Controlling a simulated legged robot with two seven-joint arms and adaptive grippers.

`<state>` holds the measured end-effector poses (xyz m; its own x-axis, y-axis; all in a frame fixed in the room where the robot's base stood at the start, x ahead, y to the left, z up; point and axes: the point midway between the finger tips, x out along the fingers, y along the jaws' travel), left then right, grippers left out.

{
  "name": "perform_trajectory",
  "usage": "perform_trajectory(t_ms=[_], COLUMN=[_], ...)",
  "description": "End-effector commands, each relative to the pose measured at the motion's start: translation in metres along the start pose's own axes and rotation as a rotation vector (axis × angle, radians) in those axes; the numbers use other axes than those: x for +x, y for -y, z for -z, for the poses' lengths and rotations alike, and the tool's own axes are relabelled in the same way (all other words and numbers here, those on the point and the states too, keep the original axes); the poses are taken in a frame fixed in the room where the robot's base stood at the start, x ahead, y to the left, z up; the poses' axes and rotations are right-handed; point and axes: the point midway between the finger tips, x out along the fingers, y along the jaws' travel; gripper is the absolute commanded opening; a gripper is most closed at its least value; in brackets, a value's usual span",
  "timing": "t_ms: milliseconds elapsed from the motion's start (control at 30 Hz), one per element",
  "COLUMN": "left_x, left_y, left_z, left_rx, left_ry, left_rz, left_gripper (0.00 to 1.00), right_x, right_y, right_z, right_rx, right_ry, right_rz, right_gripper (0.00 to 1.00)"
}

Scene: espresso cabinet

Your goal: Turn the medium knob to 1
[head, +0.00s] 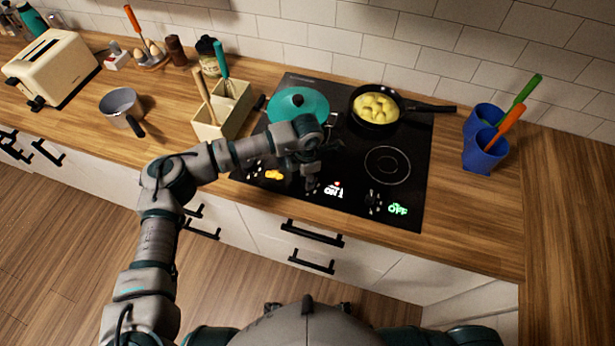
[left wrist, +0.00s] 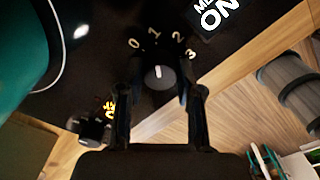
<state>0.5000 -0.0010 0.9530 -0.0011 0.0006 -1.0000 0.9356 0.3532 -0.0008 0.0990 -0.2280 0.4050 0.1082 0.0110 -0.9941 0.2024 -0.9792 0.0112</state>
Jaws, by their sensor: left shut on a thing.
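The medium knob (left wrist: 158,77) is round and black with a short white pointer line. In the left wrist view it sits between the two fingers of my left gripper (head: 311,184), which is shut on it. White numbers 0, 1, 2 and 3 arc around the knob, and the pointer faces close to the 1. A white display (left wrist: 218,13) beside it reads "ON", partly cut off. In the head view the display (head: 334,190) by my gripper reads "ON" with a 1. My gripper mostly hides the knob there. My right gripper is not in view.
The black cooktop (head: 405,165) carries a teal-lidded pot (head: 297,105) and a frying pan (head: 376,106) with yellow food. Another knob (head: 373,200) stands by a green "OFF" (head: 398,209). A utensil box (head: 222,108) is left; blue cups (head: 483,145) are right.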

Motion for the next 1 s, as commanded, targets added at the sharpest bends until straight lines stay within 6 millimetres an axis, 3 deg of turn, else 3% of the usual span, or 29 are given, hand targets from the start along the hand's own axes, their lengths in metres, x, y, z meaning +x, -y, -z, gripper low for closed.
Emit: perform_trajectory(t_ms=[133,167,267,667,1000], left_x=[0.000,0.000,0.000,-0.009,-0.079], left_y=[-0.001,-0.001,-0.001,-0.001,-0.002], left_z=[0.001,0.001,0.001,0.000,-0.001], left_rx=[-0.002,-0.002,-0.002,-0.002,-0.002], left_ry=[-0.001,-0.001,-0.001,0.001,0.001], left_rz=[-0.002,-0.002,-0.001,-0.002,-0.004], left_gripper=[0.01,0.38,0.61,0.61,0.61], right_x=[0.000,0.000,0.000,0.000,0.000], right_y=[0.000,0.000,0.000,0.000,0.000], right_z=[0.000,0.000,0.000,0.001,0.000], right_rx=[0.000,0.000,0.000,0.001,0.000], right_ry=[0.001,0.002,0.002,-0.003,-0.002], right_rz=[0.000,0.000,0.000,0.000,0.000], right_gripper=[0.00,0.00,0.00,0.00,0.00])
